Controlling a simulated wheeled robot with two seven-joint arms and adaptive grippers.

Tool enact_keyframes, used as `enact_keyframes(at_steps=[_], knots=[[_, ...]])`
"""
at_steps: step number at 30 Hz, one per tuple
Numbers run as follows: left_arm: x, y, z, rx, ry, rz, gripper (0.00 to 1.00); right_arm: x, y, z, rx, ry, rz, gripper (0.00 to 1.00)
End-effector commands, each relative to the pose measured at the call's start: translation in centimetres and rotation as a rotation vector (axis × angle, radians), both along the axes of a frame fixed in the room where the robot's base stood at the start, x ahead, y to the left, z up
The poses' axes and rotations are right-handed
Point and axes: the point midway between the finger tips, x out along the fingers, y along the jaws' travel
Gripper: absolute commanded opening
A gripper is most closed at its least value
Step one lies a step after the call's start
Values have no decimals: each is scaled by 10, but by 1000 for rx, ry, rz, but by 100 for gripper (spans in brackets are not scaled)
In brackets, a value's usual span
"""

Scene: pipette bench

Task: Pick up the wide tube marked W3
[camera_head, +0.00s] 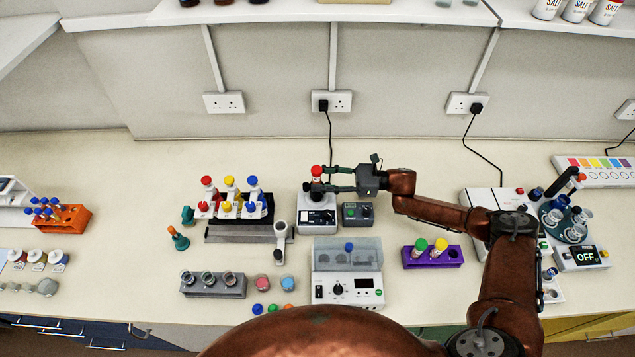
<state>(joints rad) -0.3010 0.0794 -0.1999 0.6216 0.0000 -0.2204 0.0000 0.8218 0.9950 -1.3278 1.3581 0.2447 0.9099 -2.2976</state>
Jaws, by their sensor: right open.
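My right gripper (322,178) reaches in from the right, open, with its fingers pointing left. A red-capped tube (316,171) stands upright on a small white device (317,222), at the fingertips. I cannot tell whether the fingers touch it. The markings are too small to read, so I cannot tell which tube is W3. My left gripper is not in view.
A small dark device (357,215) stands right of the white one. In front are a lidded machine (345,290) and a grey rack (215,291). A purple rack (433,262) holds green- and yellow-capped tubes. Bare bench (130,225) lies at the left.

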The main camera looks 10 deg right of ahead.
Motion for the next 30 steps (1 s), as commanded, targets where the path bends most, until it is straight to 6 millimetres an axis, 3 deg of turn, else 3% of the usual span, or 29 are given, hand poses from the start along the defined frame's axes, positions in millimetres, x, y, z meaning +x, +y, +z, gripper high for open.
enact_keyframes(at_steps=[3, 11, 30], knots=[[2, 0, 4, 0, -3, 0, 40, 3, 11, 1, 1, -1, -1, 40], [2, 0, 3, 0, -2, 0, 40, 3, 12, 0, 0, -1, -3, 40], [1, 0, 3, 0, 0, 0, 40, 3, 11, 0, 0, -1, -3, 0]])
